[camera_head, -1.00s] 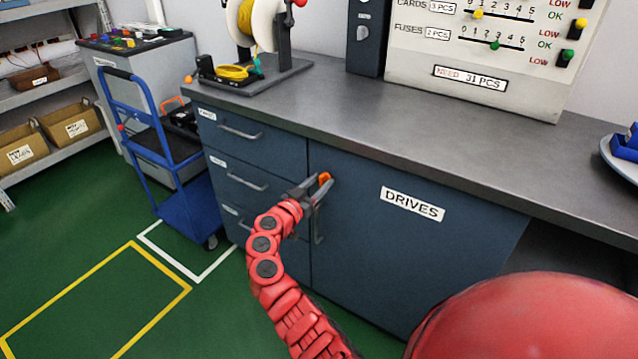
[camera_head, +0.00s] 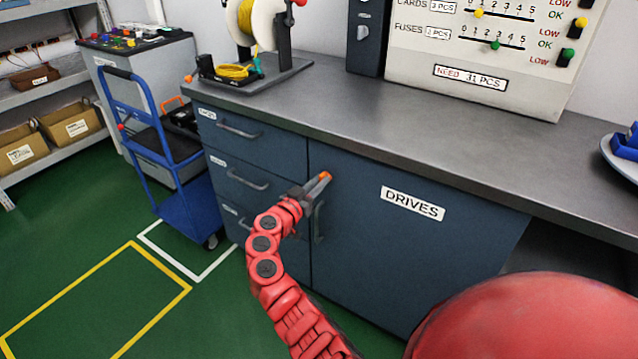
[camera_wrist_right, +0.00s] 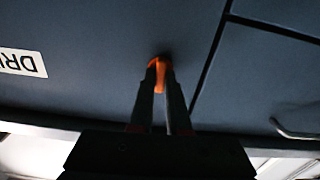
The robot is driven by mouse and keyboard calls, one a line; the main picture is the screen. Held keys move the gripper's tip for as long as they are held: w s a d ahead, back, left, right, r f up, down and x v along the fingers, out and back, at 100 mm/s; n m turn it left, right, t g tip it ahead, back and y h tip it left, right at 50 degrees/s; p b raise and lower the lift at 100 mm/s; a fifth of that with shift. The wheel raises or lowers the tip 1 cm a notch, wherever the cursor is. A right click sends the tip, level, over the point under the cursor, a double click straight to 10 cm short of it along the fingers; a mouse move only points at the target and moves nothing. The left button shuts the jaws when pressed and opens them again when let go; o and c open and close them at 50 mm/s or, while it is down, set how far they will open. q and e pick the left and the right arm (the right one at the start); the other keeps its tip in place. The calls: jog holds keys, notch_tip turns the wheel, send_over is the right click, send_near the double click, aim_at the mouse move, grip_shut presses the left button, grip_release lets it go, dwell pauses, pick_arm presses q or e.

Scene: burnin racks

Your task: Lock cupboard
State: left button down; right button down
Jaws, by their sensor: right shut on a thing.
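The cupboard (camera_head: 400,265) is a dark blue door labelled DRIVES under the grey worktop; its door is shut. A small orange key or knob (camera_head: 325,175) sits near the door's upper left corner, and it also shows in the right wrist view (camera_wrist_right: 158,66). My right gripper (camera_head: 318,184) is at the door front, its fingers closed on the orange piece; in the wrist view its fingertips (camera_wrist_right: 160,88) lie on both sides of it. The door's vertical handle (camera_head: 319,222) is just below the gripper. My left gripper is not in view.
Drawers with bar handles (camera_head: 240,128) are left of the door. A blue trolley (camera_head: 185,205) stands on the green floor at the left. The worktop (camera_head: 400,120) carries a cable reel (camera_head: 262,25), a panel (camera_head: 480,60) and a tray with blue parts at the right edge.

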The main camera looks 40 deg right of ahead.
jog(key=shift+w+f+n+p, duration=0.1)
jog(key=shift+n+p, duration=0.8)
jog(key=shift+n, duration=3.4)
jog(key=shift+w+f+n+p, duration=0.1)
jog(key=shift+n+p, duration=0.8)
jog(key=shift+n, duration=3.4)
jog(key=c, duration=0.9)
grip_release()
jog(key=p+v, duration=0.1)
jog(key=v, duration=1.6)
jog(key=shift+a, duration=0.2)
